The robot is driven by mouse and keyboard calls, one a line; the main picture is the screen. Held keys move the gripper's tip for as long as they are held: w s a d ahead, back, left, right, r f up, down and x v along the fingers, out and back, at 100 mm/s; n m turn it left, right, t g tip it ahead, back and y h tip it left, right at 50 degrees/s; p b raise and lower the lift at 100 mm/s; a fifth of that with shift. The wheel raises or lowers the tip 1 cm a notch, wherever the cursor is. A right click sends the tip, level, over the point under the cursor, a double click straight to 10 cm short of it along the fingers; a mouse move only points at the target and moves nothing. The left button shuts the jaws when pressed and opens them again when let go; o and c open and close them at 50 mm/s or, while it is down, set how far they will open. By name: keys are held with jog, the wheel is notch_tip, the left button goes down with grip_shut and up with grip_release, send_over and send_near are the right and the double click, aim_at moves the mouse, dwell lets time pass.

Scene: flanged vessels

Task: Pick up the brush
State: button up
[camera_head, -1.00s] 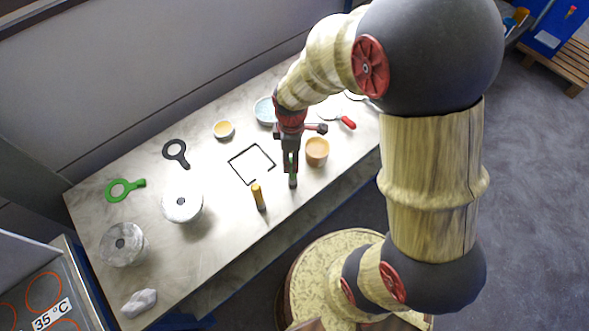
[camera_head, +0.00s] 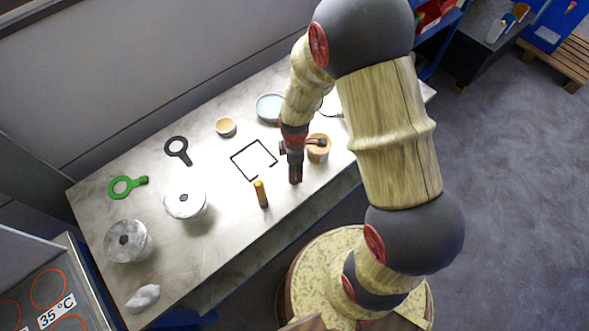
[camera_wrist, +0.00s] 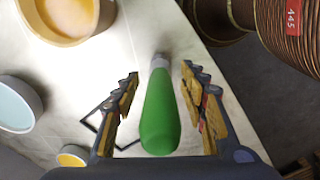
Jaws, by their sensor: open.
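A green handle with a grey collar at its far end, which looks like the brush (camera_wrist: 160,115), stands about upright in the wrist view, its thick end towards me. My gripper (camera_wrist: 160,82) is open, with one finger on each side of the handle. I see a gap on both sides, so the fingers do not appear to touch it. In the head view my gripper (camera_head: 296,176) points down near the table's front edge and hides the handle.
On the table (camera_head: 225,230), a yellow-handled tool (camera_head: 261,193) stands left of my gripper and an orange-brown cup (camera_head: 319,154) stands close at right. A black square outline (camera_head: 240,165), a small bowl (camera_head: 225,126) and a pale blue dish (camera_head: 270,107) lie behind.

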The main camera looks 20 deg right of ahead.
grip_shut()
dwell(0.5)
